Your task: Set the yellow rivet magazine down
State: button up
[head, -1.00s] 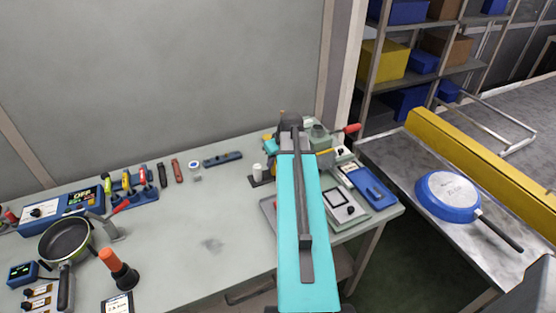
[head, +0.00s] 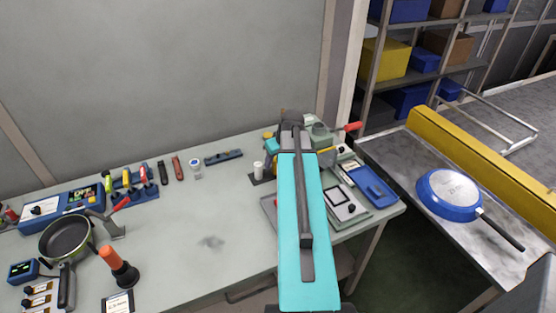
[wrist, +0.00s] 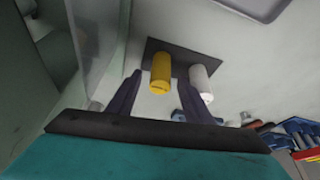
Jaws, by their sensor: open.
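The yellow rivet magazine (wrist: 160,74), a short cylinder, is on a dark plate (wrist: 184,58) in the wrist view. A white cylinder (wrist: 200,84) is beside it on the same plate, to its right. My gripper (wrist: 159,82) is open, with one dark finger on each side of the yellow magazine; I cannot tell whether either finger touches it. In the head view the white cylinder (head: 258,168) shows on the dark plate (head: 258,180), left of my arm. My arm hides the gripper and the yellow magazine there.
A machine with a red handle (head: 354,126) stands behind my arm. A blue tray (head: 374,188) and a grey device (head: 344,206) lie to the right. A pan (head: 66,238) and tools are at the left. The bench middle (head: 205,215) is clear.

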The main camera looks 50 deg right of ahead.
jog(key=b+v, duration=0.2)
jog(key=v, duration=1.1)
jog(key=shift+s+r+b, duration=0.25)
jog(key=shift+b, duration=0.15)
dwell(0.6)
